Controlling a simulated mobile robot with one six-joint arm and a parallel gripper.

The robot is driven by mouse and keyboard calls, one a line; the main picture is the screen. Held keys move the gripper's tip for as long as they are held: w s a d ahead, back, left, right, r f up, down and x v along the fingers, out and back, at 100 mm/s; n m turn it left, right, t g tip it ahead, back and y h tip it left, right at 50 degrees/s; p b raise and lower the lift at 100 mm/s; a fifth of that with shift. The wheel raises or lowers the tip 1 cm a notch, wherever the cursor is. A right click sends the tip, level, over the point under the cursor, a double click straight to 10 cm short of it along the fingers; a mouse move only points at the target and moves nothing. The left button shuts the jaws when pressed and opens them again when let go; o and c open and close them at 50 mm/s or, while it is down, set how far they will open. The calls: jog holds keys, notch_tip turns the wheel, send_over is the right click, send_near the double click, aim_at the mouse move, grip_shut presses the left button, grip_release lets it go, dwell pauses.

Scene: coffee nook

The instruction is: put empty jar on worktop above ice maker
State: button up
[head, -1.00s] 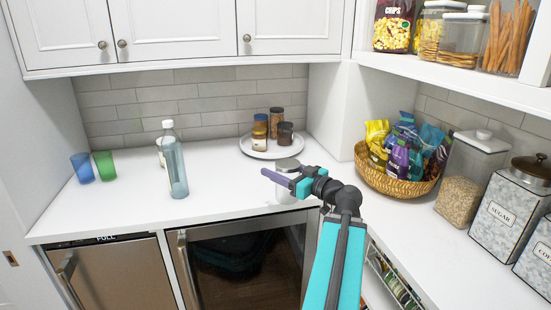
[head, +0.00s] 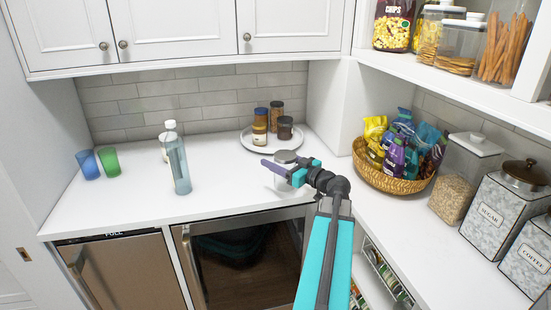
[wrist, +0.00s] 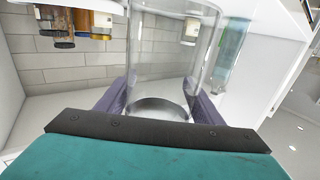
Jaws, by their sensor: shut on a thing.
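The empty jar (head: 283,180) is clear with a grey metal lid. It is upright over the worktop's front part, above the glass-door appliance. My gripper (head: 272,170) is shut on it from the right. In the wrist view, inverted, the clear jar (wrist: 172,50) stands between the two purple fingers (wrist: 160,100). I cannot tell whether its base touches the worktop. The ice maker (head: 125,270), the steel door marked FULL, is at lower left. The white worktop (head: 110,208) above it is bare near its front.
A clear bottle (head: 179,165) with a white cap stands left of the jar, a white container partly behind it. Blue (head: 87,165) and green (head: 109,162) cups stand far left. A round tray (head: 296,144) with jars is behind, a snack basket (head: 395,182) right.

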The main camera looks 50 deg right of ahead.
jog(key=w+d+p, duration=0.2)
jog(key=w+d, duration=0.2)
jog(key=d, duration=0.1)
jog(key=shift+w+f, duration=0.35)
jog(key=shift+w, duration=0.05)
jog(key=shift+f, duration=0.1)
notch_tip(320, 180, down, 3)
jog(key=shift+f+p, duration=0.15)
jog(key=shift+p, duration=0.8)
jog(key=shift+f+b, duration=0.15)
jog(key=shift+b, duration=0.2)
jog(key=o, duration=1.2)
jog(key=shift+r+p, duration=0.25)
jog(key=shift+p, duration=0.2)
